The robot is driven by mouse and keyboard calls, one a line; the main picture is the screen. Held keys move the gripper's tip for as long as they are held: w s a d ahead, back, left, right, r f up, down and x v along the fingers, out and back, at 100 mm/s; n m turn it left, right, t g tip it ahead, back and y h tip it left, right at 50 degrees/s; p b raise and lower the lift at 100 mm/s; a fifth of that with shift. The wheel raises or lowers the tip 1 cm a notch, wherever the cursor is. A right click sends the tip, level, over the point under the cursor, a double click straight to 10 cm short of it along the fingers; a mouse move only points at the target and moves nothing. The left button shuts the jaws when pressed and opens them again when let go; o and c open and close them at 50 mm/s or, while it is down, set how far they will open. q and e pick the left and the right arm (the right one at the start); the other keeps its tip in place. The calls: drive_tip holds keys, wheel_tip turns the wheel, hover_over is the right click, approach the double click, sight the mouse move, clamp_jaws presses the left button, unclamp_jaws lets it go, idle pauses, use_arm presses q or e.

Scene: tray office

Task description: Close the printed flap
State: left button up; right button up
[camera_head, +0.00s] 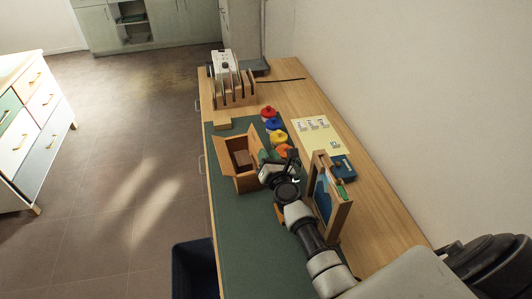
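A small open cardboard box (242,179) stands on the green mat, with flaps folded outward and a brown block (242,158) inside. Its right side is partly hidden by my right gripper (279,167), which is just right of the box. No print can be made out on any flap, so I cannot tell which is the printed one. At this size I cannot tell whether the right gripper touches a flap, or whether its fingers are open or shut. My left gripper is not in view.
Red (268,112), blue (272,125) and yellow (278,137) round items line the mat (235,244) behind the gripper. A wooden frame (331,196) stands close right of my arm. A slotted wooden rack (234,97) is farther back. The mat's front is clear.

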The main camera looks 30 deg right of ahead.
drive_tip(key=shift+w+d, duration=0.15)
drive_tip(key=shift+w, duration=0.9)
clamp_jaws()
drive_tip(key=n, duration=0.1)
drive_tip(key=a+n, duration=0.1)
drive_tip(key=n, duration=0.1)
drive_tip(key=shift+a+r, duration=0.1)
drive_tip(key=shift+r, duration=0.05)
drive_tip(key=shift+w+a+n, duration=0.1)
drive_tip(key=shift+a+n, duration=0.25)
drive_tip(key=shift+n, duration=0.65)
drive_tip(key=shift+w+a+n, duration=0.1)
drive_tip(key=shift+a+n, duration=0.2)
drive_tip(key=shift+n, duration=0.7)
